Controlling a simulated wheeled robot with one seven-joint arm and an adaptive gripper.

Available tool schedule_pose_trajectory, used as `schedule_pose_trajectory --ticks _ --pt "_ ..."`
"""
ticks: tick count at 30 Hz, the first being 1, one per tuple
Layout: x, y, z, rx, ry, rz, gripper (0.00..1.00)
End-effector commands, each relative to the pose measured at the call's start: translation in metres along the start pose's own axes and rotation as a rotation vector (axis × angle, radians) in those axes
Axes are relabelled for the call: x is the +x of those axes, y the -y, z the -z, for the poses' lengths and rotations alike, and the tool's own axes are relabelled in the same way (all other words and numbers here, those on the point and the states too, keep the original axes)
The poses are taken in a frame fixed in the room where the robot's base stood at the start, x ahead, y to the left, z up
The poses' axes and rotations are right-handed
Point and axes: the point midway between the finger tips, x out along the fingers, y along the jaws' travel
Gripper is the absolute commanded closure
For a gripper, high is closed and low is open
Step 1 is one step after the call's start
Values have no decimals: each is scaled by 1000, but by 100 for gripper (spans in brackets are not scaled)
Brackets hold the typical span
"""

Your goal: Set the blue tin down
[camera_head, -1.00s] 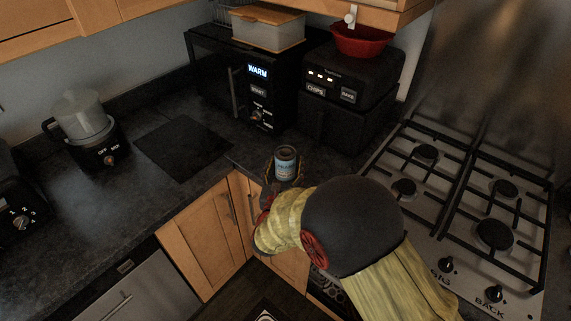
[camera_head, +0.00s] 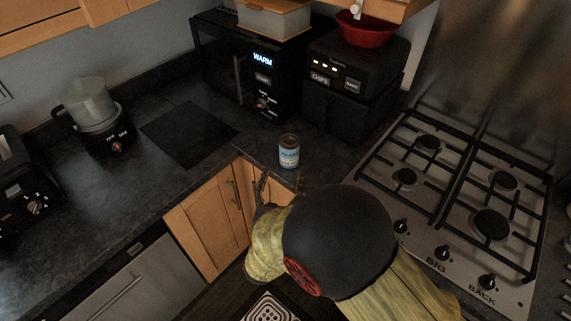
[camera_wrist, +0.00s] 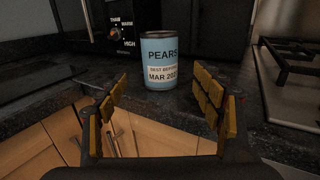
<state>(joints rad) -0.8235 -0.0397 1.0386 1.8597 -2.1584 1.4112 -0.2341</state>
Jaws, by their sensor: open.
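The blue tin (camera_head: 289,151) stands upright on the dark worktop (camera_head: 262,143), near its front edge at the inner corner. In the wrist view the tin (camera_wrist: 160,62) shows a light blue label reading "PEARS" and a best-before date. My gripper (camera_head: 280,183) is open and empty, apart from the tin, on the near side of it. In the wrist view the yellow-padded fingers (camera_wrist: 163,98) are spread wide, with the tin standing beyond them.
A black microwave (camera_head: 250,72) and an air fryer (camera_head: 352,85) stand behind the tin. The gas hob (camera_head: 455,200) lies to the right. A black mat (camera_head: 188,134) and a blender (camera_head: 92,115) are to the left. Wooden cupboards (camera_head: 207,225) are below.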

Motion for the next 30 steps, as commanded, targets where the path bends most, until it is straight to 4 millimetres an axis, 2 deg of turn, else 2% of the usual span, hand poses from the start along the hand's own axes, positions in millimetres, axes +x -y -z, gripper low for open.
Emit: schedule_pose_trajectory --ticks 3,9,11,13,14,17,18,20,21,24,27,30 --pt "-8 0 -1 -1 1 0 33" --pt "-10 1 0 1 1 3 33" --pt "-7 7 -4 12 -1 23 33" --pt "-1 24 -14 47 -7 82 33" --pt "3 37 -21 72 -12 124 33" --pt "12 100 -50 202 -36 329 33" --pt "12 132 -62 275 -49 430 33" --pt "4 179 -76 398 -69 586 33" --pt "-5 207 -83 485 -82 686 33" --pt "-38 266 -94 720 -110 920 33" --pt "-78 304 -98 981 -132 1127 33" --pt "-119 322 -100 1263 -148 1305 33"
